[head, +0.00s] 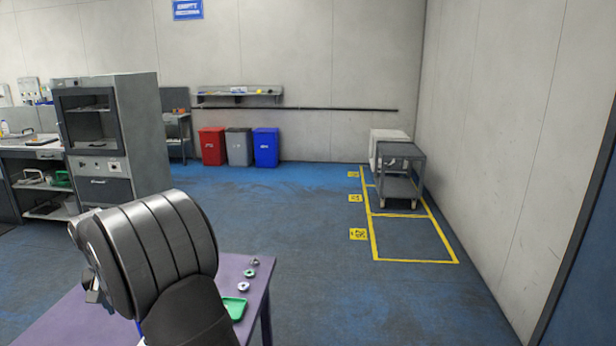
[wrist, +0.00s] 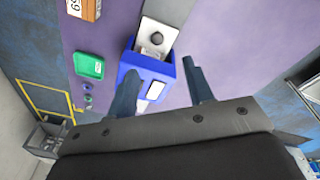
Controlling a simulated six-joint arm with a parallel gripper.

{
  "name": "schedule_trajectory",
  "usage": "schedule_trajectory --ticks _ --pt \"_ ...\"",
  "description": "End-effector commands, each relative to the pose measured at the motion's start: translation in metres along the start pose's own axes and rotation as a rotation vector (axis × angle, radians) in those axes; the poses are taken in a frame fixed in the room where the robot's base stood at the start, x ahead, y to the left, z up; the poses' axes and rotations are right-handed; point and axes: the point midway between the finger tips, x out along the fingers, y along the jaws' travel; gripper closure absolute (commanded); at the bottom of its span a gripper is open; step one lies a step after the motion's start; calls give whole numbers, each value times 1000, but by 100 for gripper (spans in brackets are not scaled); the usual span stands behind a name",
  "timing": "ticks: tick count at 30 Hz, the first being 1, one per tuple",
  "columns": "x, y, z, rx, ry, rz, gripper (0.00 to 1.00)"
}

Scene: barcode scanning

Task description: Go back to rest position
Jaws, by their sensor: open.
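My gripper (wrist: 158,66) is open in the wrist view, its two dark fingers apart with nothing held between them. It is above the purple table (wrist: 215,40). Beyond the fingertips is a blue bin (wrist: 130,55) with pale items in or on it, partly hidden by the left finger. A grey device with a white plate and dark round knob (wrist: 156,39) is at the bin's far side. In the head view my dark arm covers much of the purple table (head: 235,268), and the fingers cannot be made out clearly.
A green tray (wrist: 89,65) and small round parts (wrist: 88,98) lie left of the bin. An orange-brown box (wrist: 84,9) is at the top.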

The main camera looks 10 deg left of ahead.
Motion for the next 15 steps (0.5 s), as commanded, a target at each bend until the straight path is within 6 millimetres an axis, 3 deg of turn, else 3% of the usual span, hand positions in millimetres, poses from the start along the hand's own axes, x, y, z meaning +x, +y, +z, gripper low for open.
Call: schedule_trajectory --ticks 6,15 --pt "-1 4 -14 -90 -73 -39 53" --pt "-3 5 -20 -146 -111 -67 53"
